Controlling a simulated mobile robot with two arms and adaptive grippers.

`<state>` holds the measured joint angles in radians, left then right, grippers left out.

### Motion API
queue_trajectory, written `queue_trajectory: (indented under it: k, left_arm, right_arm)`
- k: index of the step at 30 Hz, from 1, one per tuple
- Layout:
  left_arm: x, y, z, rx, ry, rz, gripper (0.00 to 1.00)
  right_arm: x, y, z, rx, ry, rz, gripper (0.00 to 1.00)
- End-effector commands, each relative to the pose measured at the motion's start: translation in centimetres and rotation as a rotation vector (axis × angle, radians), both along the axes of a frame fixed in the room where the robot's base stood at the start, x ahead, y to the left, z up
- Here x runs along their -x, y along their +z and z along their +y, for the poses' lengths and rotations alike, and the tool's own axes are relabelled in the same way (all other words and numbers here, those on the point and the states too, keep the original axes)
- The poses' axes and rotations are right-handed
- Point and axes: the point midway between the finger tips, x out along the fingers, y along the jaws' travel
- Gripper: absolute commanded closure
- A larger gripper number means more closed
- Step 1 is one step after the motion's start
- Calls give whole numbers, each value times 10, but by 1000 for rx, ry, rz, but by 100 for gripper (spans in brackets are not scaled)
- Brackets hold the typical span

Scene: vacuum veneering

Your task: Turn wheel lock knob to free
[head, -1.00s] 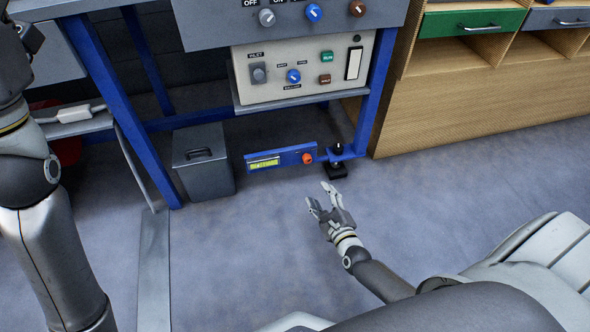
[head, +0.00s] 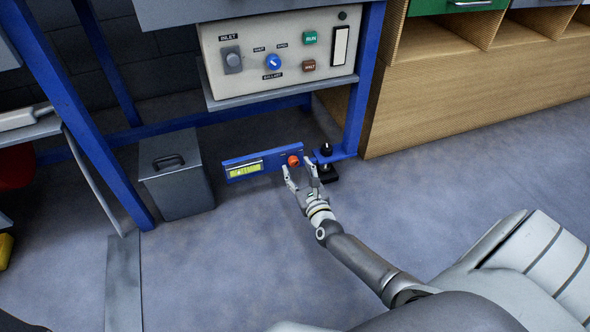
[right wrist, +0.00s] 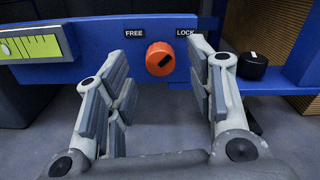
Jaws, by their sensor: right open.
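The wheel lock knob (head: 293,161) is a small orange-red knob on a blue panel (head: 242,160) low at the table's frame. In the right wrist view the knob (right wrist: 160,59) sits between the FREE label (right wrist: 134,33) on the left and the LOCK label (right wrist: 185,32) on the right. Its dark slot mark slants toward the upper right, on the LOCK side. My right gripper (head: 299,176) is open in front of the knob. Its fingers (right wrist: 161,92) stand left and right of the knob in the wrist view, apart from it. My left gripper is not in view.
A yellow-green scale (head: 245,170) is at the panel's left. A black knob (head: 326,149) stands on a blue bracket to the right, above a dark foot. A grey bin (head: 177,180) stands at left. A control box (head: 281,55) hangs above. The floor in front is clear.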

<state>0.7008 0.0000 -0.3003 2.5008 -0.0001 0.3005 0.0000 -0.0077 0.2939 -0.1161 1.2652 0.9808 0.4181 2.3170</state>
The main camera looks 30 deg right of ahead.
Motion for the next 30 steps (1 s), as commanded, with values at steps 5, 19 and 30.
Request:
queue_trajectory:
  k: [5,19,30]
  left_arm:
    - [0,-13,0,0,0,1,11]
    - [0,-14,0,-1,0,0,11]
    - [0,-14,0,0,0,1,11]
  right_arm:
    - [-22,-2,-6,0,-1,0,51]
    - [-29,0,-7,0,0,1,60]
    - [-29,0,-7,2,0,1,97]
